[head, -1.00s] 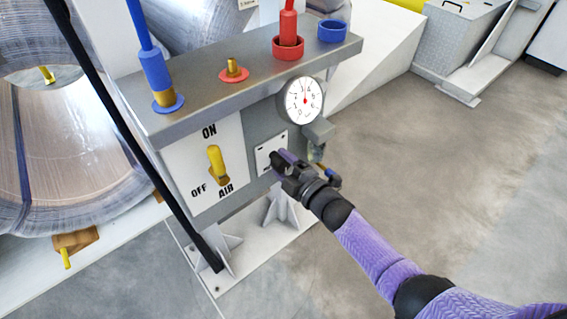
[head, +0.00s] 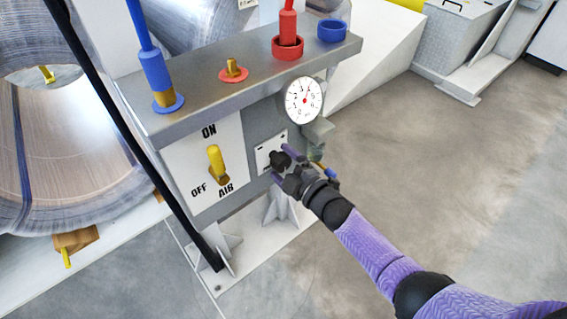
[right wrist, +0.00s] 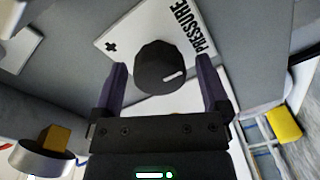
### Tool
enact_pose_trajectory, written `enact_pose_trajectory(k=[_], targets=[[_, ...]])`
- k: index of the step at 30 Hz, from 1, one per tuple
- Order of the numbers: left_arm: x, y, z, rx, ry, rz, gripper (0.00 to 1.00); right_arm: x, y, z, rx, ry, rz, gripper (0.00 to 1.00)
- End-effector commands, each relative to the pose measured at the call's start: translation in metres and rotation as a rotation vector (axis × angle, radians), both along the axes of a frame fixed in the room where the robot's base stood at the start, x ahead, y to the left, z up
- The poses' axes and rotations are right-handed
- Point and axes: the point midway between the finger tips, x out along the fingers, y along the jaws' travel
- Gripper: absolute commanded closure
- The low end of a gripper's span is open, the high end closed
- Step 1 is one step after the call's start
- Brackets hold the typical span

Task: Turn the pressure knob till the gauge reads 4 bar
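The black pressure knob (head: 279,159) sits on a small white plate on the grey panel. In the right wrist view the knob (right wrist: 160,67) shows a white mark towards its lower right, beside the word PRESSURE and a plus sign. My right gripper (head: 284,163) is at the knob. In the right wrist view its purple fingers (right wrist: 163,72) stand on either side of the knob, open, with narrow gaps visible. The round white gauge (head: 304,99) is above right of the knob. Its red needle points up and slightly right, near the 4; the exact reading is too small to tell. My left gripper is out of view.
A yellow AIR lever (head: 216,164) is left of the knob, between ON and OFF labels. A grey shelf (head: 215,92) above carries blue and red fittings. A grey block (head: 318,131) juts out below the gauge. Open floor (head: 430,180) lies to the right.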

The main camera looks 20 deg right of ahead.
Motion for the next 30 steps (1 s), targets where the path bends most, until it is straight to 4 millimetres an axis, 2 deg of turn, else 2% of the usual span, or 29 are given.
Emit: enact_pose_trajectory(k=[10, 21, 25, 30], targets=[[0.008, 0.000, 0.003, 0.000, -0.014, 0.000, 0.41, -0.006, -0.002, 0.003, 0.000, -0.001, 0.000, 0.01], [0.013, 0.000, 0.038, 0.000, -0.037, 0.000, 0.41, -0.080, -0.030, 0.007, 0.000, -0.002, 0.000, 0.01], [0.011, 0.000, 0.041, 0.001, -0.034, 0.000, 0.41, -0.092, -0.035, 0.005, 0.000, -0.002, 0.000, 0.01], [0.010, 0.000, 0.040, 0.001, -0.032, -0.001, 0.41, -0.093, -0.035, 0.003, 0.000, -0.002, 0.000, 0.01]])
